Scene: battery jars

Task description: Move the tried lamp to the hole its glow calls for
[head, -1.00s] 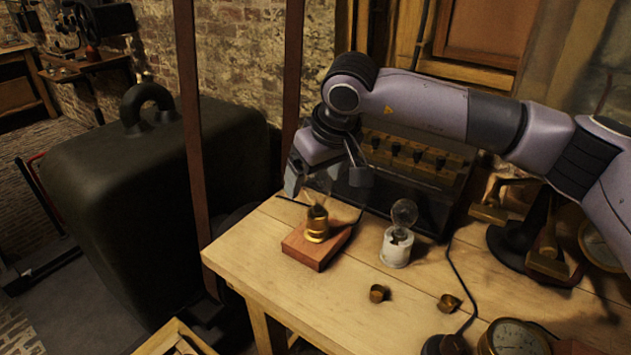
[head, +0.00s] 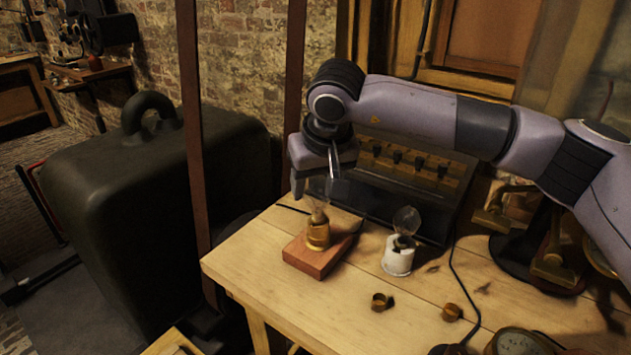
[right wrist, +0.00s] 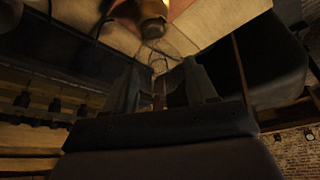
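A lamp with a clear bulb (head: 319,211) stands upright in a brass socket (head: 318,233) on a reddish wooden block (head: 312,261) near the table's left corner. I cannot tell whether it glows. A second clear bulb (head: 407,220) stands in a white holder (head: 397,260) to its right. My right gripper (head: 316,184) is above the wooden block, close to the bulb, with its fingers apart. The right wrist view shows the open fingers (right wrist: 163,85) with nothing clearly held, and the brass socket (right wrist: 153,22) at the top. My left gripper is out of view.
A dark box with a row of knobs (head: 395,185) stands behind the lamps. A round gauge (head: 518,342) and a dark cable are at the right. A big dark weight (head: 120,220) stands left of the table.

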